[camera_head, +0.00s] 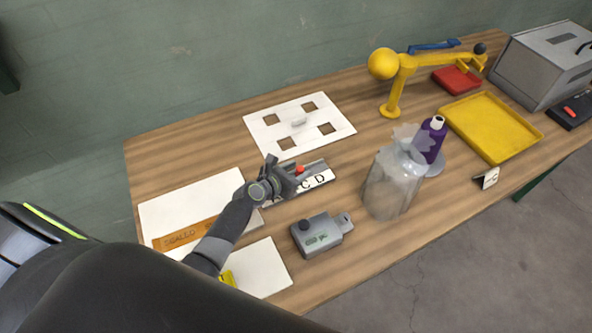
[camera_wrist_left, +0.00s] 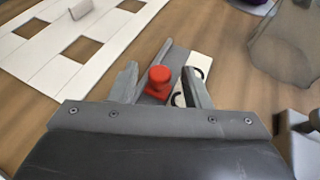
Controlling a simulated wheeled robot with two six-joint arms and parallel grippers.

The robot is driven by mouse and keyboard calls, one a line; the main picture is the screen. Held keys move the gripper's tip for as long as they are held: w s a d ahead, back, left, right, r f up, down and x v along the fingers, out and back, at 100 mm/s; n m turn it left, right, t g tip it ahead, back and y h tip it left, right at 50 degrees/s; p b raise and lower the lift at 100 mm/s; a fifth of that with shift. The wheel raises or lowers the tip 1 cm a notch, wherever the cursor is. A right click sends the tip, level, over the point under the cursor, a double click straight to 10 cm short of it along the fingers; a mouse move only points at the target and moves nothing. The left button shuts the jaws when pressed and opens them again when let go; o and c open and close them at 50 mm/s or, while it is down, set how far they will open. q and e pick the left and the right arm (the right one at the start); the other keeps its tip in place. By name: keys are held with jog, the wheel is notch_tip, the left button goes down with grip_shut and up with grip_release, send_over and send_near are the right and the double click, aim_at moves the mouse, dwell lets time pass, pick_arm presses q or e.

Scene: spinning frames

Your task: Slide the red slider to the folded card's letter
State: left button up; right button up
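The red slider (camera_head: 300,169) is a small knob on a grey rail with a white letter strip (camera_head: 318,180). C and D can be read on the strip; its left part is hidden behind my gripper. My left gripper (camera_head: 285,174) is at the rail. In the left wrist view its open fingers (camera_wrist_left: 160,88) stand on either side of the red knob (camera_wrist_left: 158,79), with a gap on both sides. The folded card (camera_head: 487,178) stands at the table's front right; its letter is too small to read surely. My right gripper is not in view.
A grey box device (camera_head: 321,234) is in front of the rail, and a clear bag-like jar (camera_head: 391,183) is to its right. A white board with square holes (camera_head: 270,125) lies behind. A yellow tray (camera_head: 518,146) and yellow lamp-like arm (camera_head: 392,93) are farther right.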

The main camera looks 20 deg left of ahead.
pick_arm(q)
jog(key=shift+s, duration=0.1)
jog(key=shift+s+a+r, duration=0.15)
jog(key=shift+s, duration=0.1)
jog(key=p+v, duration=0.1)
jog(key=v, duration=1.5)
jog(key=shift+s+r, duration=0.15)
jog(key=shift+s, duration=0.1)
jog(key=shift+a, duration=0.1)
